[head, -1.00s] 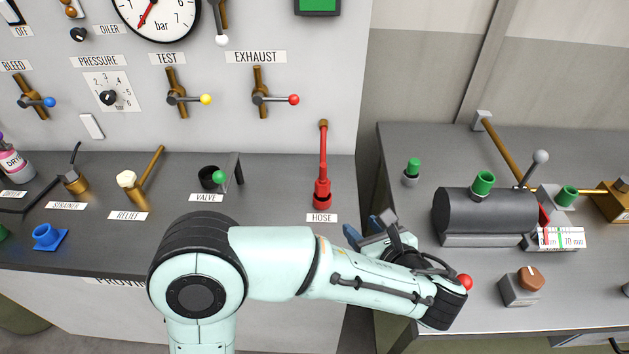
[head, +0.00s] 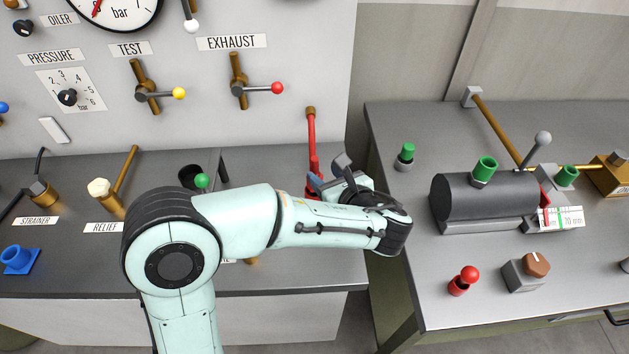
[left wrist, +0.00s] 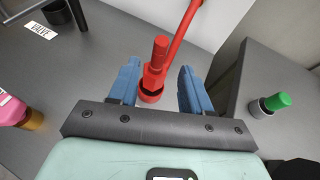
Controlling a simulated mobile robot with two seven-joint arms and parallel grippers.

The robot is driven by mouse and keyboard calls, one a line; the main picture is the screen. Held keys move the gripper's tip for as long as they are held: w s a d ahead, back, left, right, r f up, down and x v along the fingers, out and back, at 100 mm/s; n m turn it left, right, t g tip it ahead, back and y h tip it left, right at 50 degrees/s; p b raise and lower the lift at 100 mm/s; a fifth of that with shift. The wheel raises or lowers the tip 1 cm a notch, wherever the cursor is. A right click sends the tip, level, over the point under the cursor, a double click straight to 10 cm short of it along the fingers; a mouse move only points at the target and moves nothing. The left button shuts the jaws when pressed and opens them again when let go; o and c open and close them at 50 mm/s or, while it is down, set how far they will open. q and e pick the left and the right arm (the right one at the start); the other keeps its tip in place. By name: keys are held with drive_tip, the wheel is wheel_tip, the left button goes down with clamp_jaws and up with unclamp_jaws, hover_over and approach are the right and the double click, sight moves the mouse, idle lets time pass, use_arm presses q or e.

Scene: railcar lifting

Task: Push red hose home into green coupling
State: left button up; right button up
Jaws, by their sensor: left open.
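The red hose (head: 311,135) stands upright on the left bench; my left gripper (head: 320,182) hides its lower end. In the left wrist view, the red hose end (left wrist: 160,52) with its red collar lies between the blue fingers of my left gripper (left wrist: 158,75). The fingers are open, with a gap on both sides. Green fittings stand on the right bench: a green open-topped port (head: 485,168) on the dark cylinder, another green port (head: 566,176) to its right, and a small green-topped fitting (head: 406,153). I cannot tell which is the coupling. My right gripper is out of view.
A gap separates the left bench from the right bench (head: 420,280). The exhaust lever (head: 262,89) juts from the panel above.

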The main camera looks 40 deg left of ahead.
sight(317, 169)
use_arm(q)
drive_tip(key=x, duration=0.6)
drive_tip(key=shift+s+f, duration=0.1)
clamp_jaws()
